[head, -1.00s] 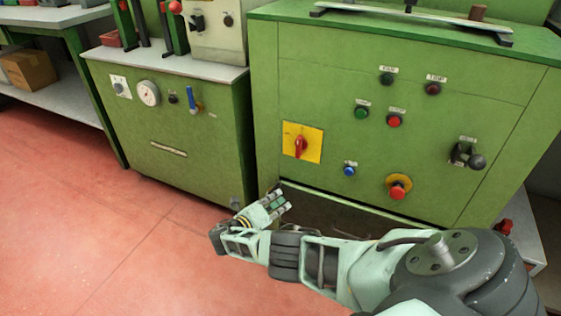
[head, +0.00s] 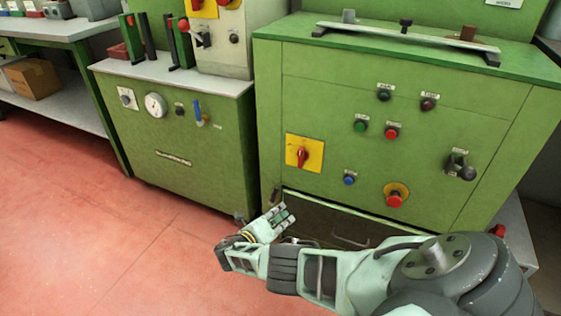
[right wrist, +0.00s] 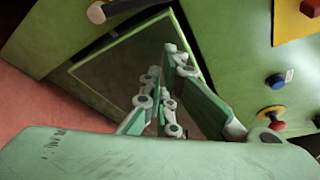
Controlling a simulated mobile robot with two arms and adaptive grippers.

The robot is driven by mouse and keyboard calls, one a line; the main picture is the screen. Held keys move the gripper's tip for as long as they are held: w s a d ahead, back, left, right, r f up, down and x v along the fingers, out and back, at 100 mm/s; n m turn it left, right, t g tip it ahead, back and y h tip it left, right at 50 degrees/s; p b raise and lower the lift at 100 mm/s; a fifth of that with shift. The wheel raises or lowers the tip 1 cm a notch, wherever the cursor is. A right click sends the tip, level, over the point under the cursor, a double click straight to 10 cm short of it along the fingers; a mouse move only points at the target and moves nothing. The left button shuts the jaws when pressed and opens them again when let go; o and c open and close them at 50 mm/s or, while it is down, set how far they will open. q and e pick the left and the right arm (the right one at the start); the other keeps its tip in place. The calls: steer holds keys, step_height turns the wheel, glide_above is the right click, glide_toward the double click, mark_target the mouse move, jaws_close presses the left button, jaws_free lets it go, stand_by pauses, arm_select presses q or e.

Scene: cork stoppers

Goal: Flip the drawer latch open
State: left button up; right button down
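The drawer (head: 320,212) is a dark front low in the green machine, with a bar handle (head: 350,243); it also shows in the right wrist view (right wrist: 110,72). What looks like the drawer latch, a dark lever (head: 275,194), sits at the drawer's upper left corner. In the right wrist view a dark bar with a pale rounded knob (right wrist: 97,13) runs along the top edge, partly out of frame. My right gripper (head: 280,214) is open and empty in front of the drawer's left part, apart from the lever. My left gripper is not in view.
The green machine (head: 420,150) carries a yellow switch plate (head: 315,143), several buttons and a red emergency button (head: 395,200) above the drawer. A lower green cabinet (head: 180,140) stands to the left. Open red floor (head: 100,230) lies front left.

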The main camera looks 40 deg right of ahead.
steer(key=f+v, duration=0.1)
steer(key=v, duration=0.5)
steer(key=shift+a, duration=0.5)
steer(key=shift+w, duration=0.15)
